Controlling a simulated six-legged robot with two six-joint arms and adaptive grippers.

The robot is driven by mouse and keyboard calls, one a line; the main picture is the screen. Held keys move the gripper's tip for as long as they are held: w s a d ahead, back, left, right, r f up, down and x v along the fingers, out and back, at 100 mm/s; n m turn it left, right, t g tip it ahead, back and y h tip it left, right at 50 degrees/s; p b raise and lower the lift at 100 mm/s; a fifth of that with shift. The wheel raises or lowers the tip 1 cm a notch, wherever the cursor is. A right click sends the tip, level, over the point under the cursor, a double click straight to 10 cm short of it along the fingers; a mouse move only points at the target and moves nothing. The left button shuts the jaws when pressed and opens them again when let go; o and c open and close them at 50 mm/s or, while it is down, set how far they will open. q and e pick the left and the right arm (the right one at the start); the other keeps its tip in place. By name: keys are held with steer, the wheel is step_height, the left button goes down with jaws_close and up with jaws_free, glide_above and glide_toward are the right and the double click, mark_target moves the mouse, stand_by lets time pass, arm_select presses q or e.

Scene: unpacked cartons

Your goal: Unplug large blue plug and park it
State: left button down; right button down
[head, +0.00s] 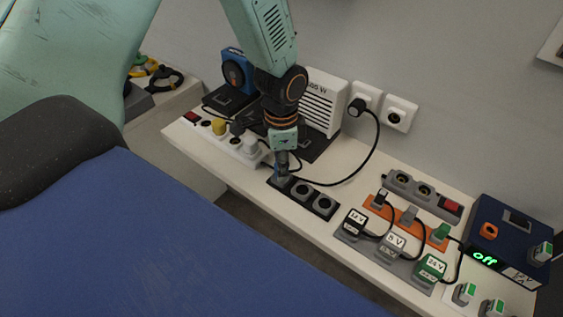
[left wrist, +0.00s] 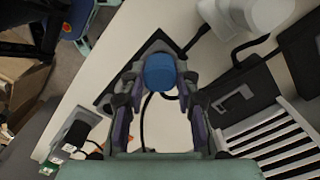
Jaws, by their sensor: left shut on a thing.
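The blue plug (left wrist: 160,72) shows between the two fingers of my left gripper (left wrist: 159,84) in the left wrist view. My left gripper also shows in the head view (head: 282,173), pointing down at the left end of the black socket strip (head: 320,208). It is shut on the plug. In the head view the gripper mostly hides the plug and the strip's left socket. I cannot tell whether the plug is seated or just above the strip. A dark cable shows near the plug in the wrist view. My right gripper is not in view.
A white power strip (head: 222,138) lies left of my gripper, and a white heater (head: 322,100) stands behind. A black plug (head: 357,106) sits in the wall socket; its cable crosses the shelf. Labelled adapters (head: 390,247) and a dark blue box (head: 508,240) stand right.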

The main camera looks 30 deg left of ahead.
arm_select(q)
steer(key=shift+f, duration=0.15)
steer(key=c, duration=0.9)
jaws_free()
step_height(320, 180, up, 12)
